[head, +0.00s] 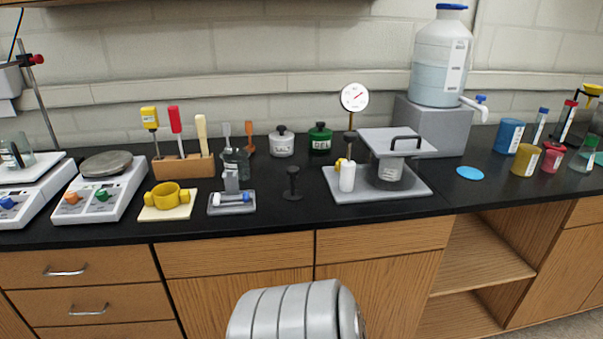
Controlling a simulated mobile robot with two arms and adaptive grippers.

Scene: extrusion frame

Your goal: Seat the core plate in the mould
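No part is plainly marked as the core plate or the mould. The likeliest pair is at centre right in the head view: a flat grey plate with a black handle (425,148) sits above a grey base plate (412,189). A grey cylinder (389,178) stands between them, and the upper plate hides its top. I cannot tell whether the upper plate touches the cylinder. A white bottle (347,178) and a round dial gauge (354,97) are at the left of this base. Neither of my grippers is in view; only a grey ribbed part of mine shows at the bottom centre.
A small grey tray (218,209), a yellow ring (172,194) on a pale pad and a black stamp-like piece (292,184) stand left of it. Balances are far left. A big water jug (440,60) and coloured jars are right. The black counter's front strip is mostly clear.

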